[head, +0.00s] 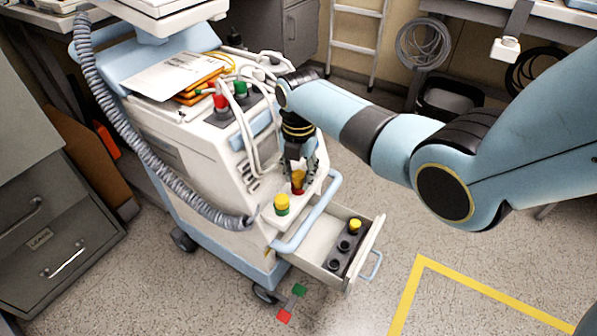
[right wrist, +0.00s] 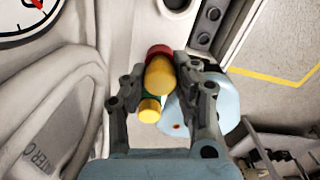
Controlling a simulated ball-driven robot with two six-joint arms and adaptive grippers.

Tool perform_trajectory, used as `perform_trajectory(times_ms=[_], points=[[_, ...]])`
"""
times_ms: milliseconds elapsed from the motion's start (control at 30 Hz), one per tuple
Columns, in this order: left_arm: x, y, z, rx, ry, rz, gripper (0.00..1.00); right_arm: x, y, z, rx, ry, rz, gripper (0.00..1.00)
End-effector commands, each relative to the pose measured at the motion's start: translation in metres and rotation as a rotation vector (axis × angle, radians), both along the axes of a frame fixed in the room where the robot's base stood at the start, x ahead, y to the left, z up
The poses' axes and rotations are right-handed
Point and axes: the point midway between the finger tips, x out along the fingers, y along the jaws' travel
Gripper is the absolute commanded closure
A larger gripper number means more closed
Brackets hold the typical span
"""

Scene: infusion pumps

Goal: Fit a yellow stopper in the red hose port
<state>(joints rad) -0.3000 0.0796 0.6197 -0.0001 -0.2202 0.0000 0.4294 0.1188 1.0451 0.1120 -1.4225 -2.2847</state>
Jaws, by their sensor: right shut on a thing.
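My right gripper (head: 299,172) points down at the cart's lower front ledge and is shut on a yellow stopper (head: 298,177). That stopper is at the red hose port (head: 298,190), in line with its top; I cannot tell how deep it sits. In the right wrist view the held stopper (right wrist: 158,76) lies between the fingers (right wrist: 160,80), with the red port (right wrist: 158,51) behind it. Beside it, a second yellow stopper (head: 282,201) sits on the green port (head: 281,211). My left gripper is not in view.
The cart's drawer (head: 318,262) is open below, with a dark rack (head: 338,262) holding a yellow stopper (head: 355,225) and empty holes. A blue handle (head: 312,222) curves around the ledge. White hoses (head: 252,150) hang just left of my gripper. A grey corrugated hose (head: 130,135) hangs farther left.

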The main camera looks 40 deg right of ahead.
Motion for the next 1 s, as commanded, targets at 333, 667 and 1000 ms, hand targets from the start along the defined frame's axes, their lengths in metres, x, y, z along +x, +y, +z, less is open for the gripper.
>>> perform_trajectory(times_ms=[333,667,1000], points=[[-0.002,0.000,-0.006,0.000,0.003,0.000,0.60,0.000,0.000,-0.009,0.000,-0.001,0.000,0.87],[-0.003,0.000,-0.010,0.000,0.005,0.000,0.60,0.000,0.000,-0.018,0.001,-0.001,0.000,0.88],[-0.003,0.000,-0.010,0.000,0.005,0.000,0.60,-0.003,0.001,-0.021,0.001,0.005,0.000,0.56]])
